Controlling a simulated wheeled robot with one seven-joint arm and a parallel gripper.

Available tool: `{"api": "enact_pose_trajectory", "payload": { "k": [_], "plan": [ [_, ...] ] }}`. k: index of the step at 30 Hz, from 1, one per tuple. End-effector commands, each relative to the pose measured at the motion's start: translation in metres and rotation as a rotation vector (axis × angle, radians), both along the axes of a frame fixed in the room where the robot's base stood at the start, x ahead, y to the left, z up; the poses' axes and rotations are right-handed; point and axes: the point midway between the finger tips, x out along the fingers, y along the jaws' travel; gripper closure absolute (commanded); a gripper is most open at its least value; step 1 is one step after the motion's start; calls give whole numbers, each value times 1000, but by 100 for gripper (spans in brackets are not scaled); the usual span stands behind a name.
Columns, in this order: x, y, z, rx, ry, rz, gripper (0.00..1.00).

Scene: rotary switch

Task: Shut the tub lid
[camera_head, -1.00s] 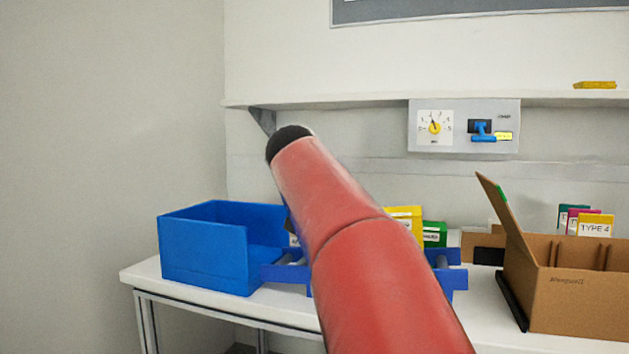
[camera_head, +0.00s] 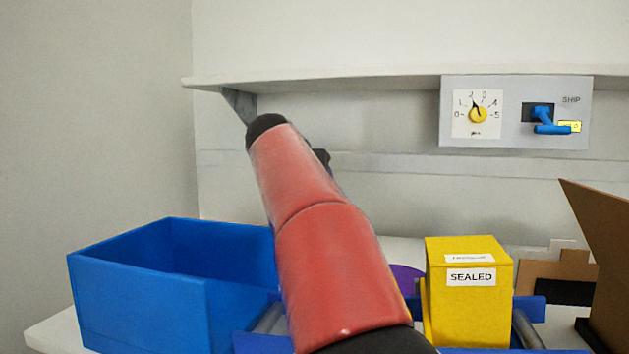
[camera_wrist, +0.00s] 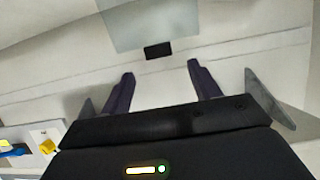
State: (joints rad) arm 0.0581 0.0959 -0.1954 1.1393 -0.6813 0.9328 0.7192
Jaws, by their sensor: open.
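No tub with a lid can be made out for certain. An open blue bin (camera_head: 135,300) stands at the left of the bench in the head view, with no lid seen on it. A purple rounded thing (camera_head: 407,278) shows partly behind my arm; I cannot tell what it is. My gripper (camera_wrist: 160,78) shows in the wrist view with its two dark fingers spread and nothing between them. It is up near the wall and shelf, away from the bench things. In the head view my red arm hides the gripper and part of the bench.
A yellow box (camera_head: 470,300) marked SEALED stands right of my arm, by a blue rail. A brown cardboard box flap (camera_head: 605,240) rises at the right edge. A grey panel (camera_head: 515,138) with a yellow dial and blue lever hangs below the shelf (camera_head: 350,83).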

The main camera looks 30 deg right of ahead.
Motion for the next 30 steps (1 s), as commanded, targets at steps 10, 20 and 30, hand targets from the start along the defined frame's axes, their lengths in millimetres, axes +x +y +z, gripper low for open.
{"api": "enact_pose_trajectory", "payload": {
  "k": [10,20,30],
  "plan": [
    [33,-39,-20,0,2,-4,38],
    [41,-47,-26,0,0,-1,38],
    [41,-47,-26,0,0,-1,68]
  ]
}}
